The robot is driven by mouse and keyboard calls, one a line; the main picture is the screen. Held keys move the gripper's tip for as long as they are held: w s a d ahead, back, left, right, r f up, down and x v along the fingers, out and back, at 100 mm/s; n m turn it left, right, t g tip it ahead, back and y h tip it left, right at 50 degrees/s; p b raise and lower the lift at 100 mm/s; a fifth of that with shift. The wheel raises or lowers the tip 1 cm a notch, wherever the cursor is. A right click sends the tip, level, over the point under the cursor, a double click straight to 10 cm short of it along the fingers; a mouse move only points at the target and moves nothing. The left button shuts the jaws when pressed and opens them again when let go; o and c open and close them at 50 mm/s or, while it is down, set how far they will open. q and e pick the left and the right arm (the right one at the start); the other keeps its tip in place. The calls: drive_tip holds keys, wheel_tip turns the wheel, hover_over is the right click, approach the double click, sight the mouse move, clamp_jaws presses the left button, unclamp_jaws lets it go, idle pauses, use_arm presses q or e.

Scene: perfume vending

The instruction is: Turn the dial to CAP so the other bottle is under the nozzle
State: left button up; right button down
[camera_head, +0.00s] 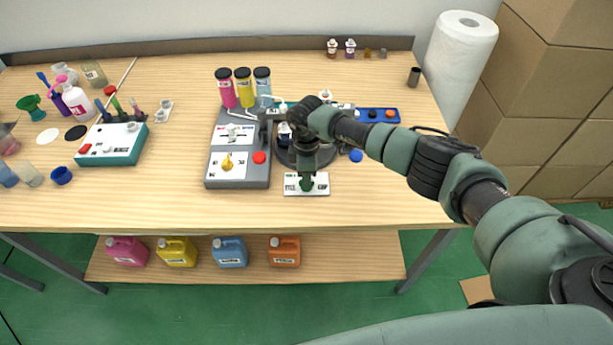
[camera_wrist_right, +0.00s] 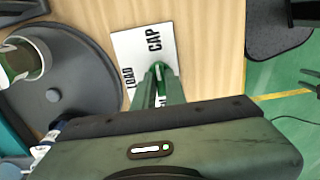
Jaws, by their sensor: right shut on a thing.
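The white dial plate (camera_head: 292,189) lies at the table's front edge; in the wrist view (camera_wrist_right: 130,42) its words LOAD and CAP can be read. My right gripper (camera_head: 306,184) points down over the plate and is shut on the dial knob, which its fingers mostly hide; the fingers also show in the wrist view (camera_wrist_right: 158,72). I cannot tell which word the knob points at. Behind is the dark round turntable (camera_head: 326,158), also in the wrist view (camera_wrist_right: 90,92). A bottle (camera_head: 285,134) stands on its left part, seen in the wrist view (camera_wrist_right: 24,60). My arm hides the nozzle area.
A grey filling station (camera_head: 238,180) with a yellow knob and red button stands left of the turntable, with pink, yellow and blue cylinders (camera_head: 245,92) behind. A blue tray (camera_head: 378,114) lies behind my forearm. The table's right front is clear.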

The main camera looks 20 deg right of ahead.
drive_tip(key=shift+w+r, duration=0.1)
drive_tip(key=c, duration=1.5)
unclamp_jaws()
drive_tip(key=shift+o, duration=0.2)
wheel_tip(320, 180, up, 8)
drive_tip(key=shift+f+b, duration=0.1)
drive_tip(key=shift+b, duration=0.85)
